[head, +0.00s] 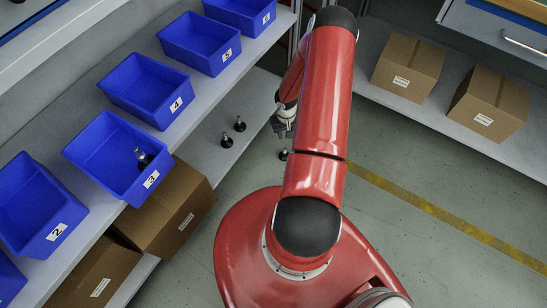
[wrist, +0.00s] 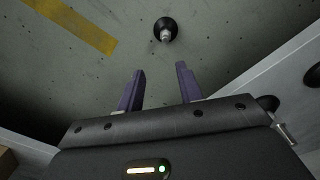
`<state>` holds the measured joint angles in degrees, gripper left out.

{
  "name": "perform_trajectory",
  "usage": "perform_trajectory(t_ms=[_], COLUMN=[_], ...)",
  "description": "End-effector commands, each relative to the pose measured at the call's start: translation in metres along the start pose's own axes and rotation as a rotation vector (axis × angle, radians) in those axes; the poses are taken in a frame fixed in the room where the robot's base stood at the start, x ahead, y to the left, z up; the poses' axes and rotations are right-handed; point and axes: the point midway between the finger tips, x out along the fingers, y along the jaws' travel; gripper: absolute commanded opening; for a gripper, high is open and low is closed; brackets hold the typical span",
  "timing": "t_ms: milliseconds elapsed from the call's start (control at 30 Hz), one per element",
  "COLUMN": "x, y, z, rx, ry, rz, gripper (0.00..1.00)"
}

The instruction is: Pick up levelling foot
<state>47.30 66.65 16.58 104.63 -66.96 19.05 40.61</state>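A levelling foot (wrist: 165,30), with a round black base and a grey stem, stands on the floor beyond my fingertips in the wrist view. In the head view a levelling foot (head: 284,154) shows on the floor just below my gripper (head: 283,130), partly hidden by the red arm. My gripper (wrist: 159,70) is open, its two purple fingers apart with nothing between them. Two more levelling feet (head: 239,124) (head: 226,140) stand on the lower shelf to the left. Another levelling foot (head: 143,157) lies in the blue bin labelled 3.
Numbered blue bins (head: 148,86) line the upper shelf at left, above cardboard boxes. The lower grey shelf (wrist: 255,75) edges close to the right of my gripper. Two boxes (head: 408,67) (head: 490,103) sit on the right shelf. Floor with a yellow stripe (head: 430,208) is clear.

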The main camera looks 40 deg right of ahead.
Motion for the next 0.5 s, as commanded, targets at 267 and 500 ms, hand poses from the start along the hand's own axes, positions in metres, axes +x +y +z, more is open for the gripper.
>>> perform_trajectory(t_ms=[267,500], x=[0.045,0.072], y=[-0.006,-0.005], z=[0.015,0.017], rx=[0.024,0.025], ry=[-0.013,-0.014], rz=[-0.052,-0.052], gripper=[0.36,0.36])
